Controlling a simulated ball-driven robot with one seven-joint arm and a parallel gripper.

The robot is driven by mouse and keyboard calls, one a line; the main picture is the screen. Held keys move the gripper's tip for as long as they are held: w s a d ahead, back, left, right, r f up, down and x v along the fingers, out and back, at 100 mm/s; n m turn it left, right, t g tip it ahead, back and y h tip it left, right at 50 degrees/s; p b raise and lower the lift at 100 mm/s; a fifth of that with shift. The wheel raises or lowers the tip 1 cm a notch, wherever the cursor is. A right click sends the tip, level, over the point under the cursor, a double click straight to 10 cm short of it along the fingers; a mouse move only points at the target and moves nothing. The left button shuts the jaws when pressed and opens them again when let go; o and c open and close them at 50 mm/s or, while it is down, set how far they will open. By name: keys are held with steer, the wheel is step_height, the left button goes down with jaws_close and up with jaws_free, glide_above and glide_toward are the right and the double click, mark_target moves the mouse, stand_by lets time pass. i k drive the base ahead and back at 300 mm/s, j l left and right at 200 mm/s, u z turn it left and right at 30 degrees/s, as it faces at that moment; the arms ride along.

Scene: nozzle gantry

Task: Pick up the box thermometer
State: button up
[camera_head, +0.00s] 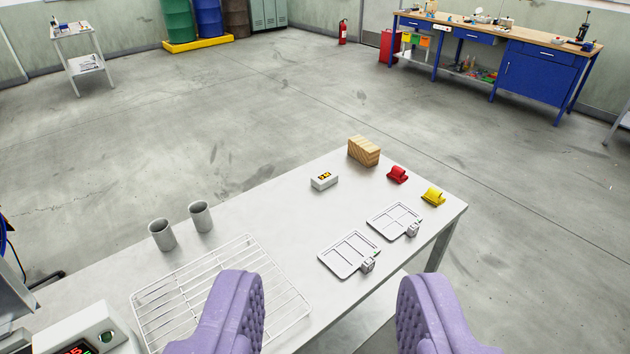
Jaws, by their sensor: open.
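A small white box with a yellow and dark marking on top (324,180), which looks like the box thermometer, lies on the light grey table (240,225) near its far edge. My gripper (330,285) shows as two purple padded fingers at the bottom of the view. The fingers are wide apart with nothing between them. The white box is well beyond the fingertips and not touched. The lower parts of both fingers are cut off by the frame.
Around the white box are a wooden block (364,151), a red holder (397,174) and a yellow holder (433,196). Nearer are two partitioned trays (349,254) (394,221), two grey cups (162,235) (201,216), a wire rack (220,290) and a display device (90,330).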

mark_target(326, 178)
steer(key=i+l+u, duration=0.4)
steer(key=i+l, duration=0.45)
steer(key=i, duration=0.25)
steer(key=i+l+u, duration=0.35)
steer(key=i+l, duration=0.6)
steer(key=l, duration=0.25)
